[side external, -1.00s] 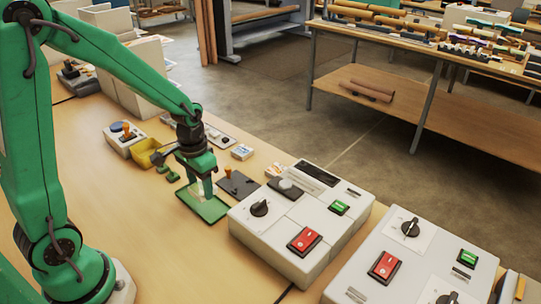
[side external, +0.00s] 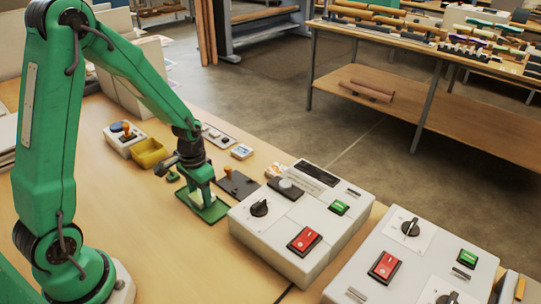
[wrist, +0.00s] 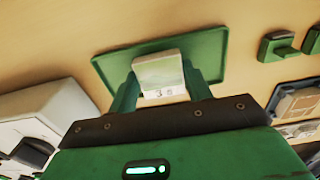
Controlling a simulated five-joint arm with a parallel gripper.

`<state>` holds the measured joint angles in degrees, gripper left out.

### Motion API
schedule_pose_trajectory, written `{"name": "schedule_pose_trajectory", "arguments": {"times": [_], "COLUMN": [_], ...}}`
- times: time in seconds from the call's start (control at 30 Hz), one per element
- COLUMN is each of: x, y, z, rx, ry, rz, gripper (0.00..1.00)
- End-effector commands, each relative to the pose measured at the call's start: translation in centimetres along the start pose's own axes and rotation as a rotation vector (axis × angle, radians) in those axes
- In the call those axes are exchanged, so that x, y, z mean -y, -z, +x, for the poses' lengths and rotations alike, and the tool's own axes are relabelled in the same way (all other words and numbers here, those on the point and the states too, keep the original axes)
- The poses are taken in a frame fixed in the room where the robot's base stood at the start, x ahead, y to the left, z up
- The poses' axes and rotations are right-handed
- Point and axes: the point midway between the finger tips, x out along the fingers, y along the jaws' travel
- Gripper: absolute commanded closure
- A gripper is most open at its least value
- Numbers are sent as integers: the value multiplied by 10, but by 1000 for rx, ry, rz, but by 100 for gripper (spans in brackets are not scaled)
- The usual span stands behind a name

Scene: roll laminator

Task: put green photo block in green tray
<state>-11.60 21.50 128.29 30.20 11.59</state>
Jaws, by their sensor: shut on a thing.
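The green tray (side external: 215,216) lies flat on the wooden table, left of the near white laminator box. It also shows in the wrist view (wrist: 112,64). My gripper (side external: 201,199) is low over the tray, pointing down. In the wrist view, its two green fingers (wrist: 159,76) are shut on the green photo block (wrist: 160,68), a pale block with a greenish face and small digits on a white edge. The block is within the tray's outline; whether it touches the tray floor I cannot tell.
Small green pieces (wrist: 278,46) lie beside the green tray. A dark plate (side external: 238,184) and the white laminator box (side external: 300,225) stand close on the right.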

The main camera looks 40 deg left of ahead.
Motion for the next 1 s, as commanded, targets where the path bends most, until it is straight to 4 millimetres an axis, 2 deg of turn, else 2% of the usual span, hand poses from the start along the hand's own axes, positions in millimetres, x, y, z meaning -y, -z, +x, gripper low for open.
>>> {"name": "schedule_pose_trajectory", "arguments": {"times": [0.5, 0.53, 0.6, 0.63, 1.0], "x": [0, 0, 0, 0, 0], "y": [0, 0, 0, 0, 0], "z": [6, 6, 6, 6, 5], "rx": [1, 0, 0, 0, 0], "ry": [0, 0, 0, 0, 0], "rz": [0, 0, 0, 0, 0], "gripper": [78, 45, 31, 29, 29]}}
